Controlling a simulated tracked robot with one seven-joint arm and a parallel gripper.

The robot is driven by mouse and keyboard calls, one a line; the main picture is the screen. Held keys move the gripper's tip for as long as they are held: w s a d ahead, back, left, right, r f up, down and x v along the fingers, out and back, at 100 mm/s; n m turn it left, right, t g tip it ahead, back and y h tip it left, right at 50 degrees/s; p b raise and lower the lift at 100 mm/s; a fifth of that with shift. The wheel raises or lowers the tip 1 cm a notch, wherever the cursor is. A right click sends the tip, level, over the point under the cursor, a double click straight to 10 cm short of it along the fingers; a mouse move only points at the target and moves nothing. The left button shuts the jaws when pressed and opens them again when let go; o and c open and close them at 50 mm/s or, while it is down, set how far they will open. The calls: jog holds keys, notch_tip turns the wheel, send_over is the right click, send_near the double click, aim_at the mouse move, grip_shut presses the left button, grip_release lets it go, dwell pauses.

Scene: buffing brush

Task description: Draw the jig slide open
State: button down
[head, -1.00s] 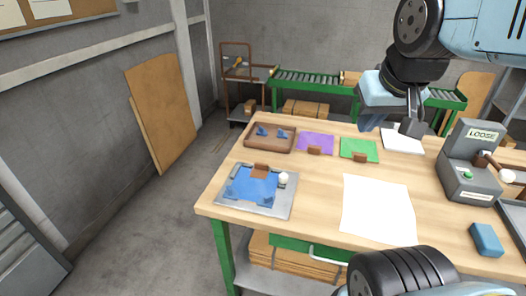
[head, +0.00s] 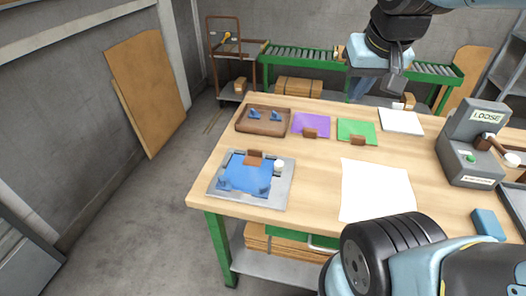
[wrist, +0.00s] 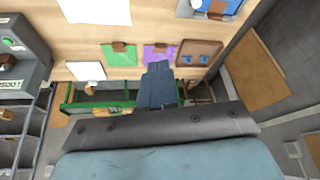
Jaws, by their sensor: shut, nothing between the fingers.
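The jig (head: 281,193) is a grey metal plate at the table's left front corner. It carries a blue piece (head: 245,173), a brown block (head: 254,158) at the back edge and a round white knob (head: 279,165) at the right. I cannot tell which part is the slide. In the wrist view the jig's blue piece (wrist: 222,6) is cut by the top edge. My gripper (head: 394,82) is raised beyond the table's back edge, far from the jig. Its dark blue fingers (wrist: 158,84) are together and empty in the wrist view.
A brown tray (head: 263,127) holds two blue pieces. Purple (head: 311,124) and green (head: 357,131) sheets bear brown blocks. White paper (head: 376,190), a blue block (head: 487,223) and a grey machine reading "LOOSE" (head: 473,145) stand right. A green roller conveyor (head: 310,56) runs behind.

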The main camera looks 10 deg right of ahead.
jog(key=w+a+f+m+g+h, duration=0.1)
jog(key=w+a+f, duration=0.1)
jog(key=w, duration=0.2)
jog(key=w+a+f+m+g, duration=0.1)
jog(key=w+a+f+g, duration=0.1)
jog(key=w+a, duration=0.15)
jog(key=m+g+h, duration=0.2)
jog(key=m+h, duration=0.2)
send_over(279, 167)
jog(key=w+a, duration=0.4)
jog(key=a, duration=0.2)
notch_tip(279, 167, down, 11)
jog(key=a+f+m+t+h, duration=0.1)
jog(key=a+f+h, duration=0.1)
jog(key=a+f, duration=0.5)
jog(key=shift+w+f, duration=0.2)
jog(key=shift+f, duration=0.55)
jog(key=x, duration=0.9)
jog(key=shift+d, duration=0.2)
jog(key=d, duration=0.1)
jog(key=s, duration=0.1)
jog(key=d, duration=0.1)
jog(key=shift+s+d+f, duration=0.25)
jog(key=shift+d, duration=0.05)
jog(key=shift+s+d, duration=0.3)
jog(key=shift+d, duration=0.25)
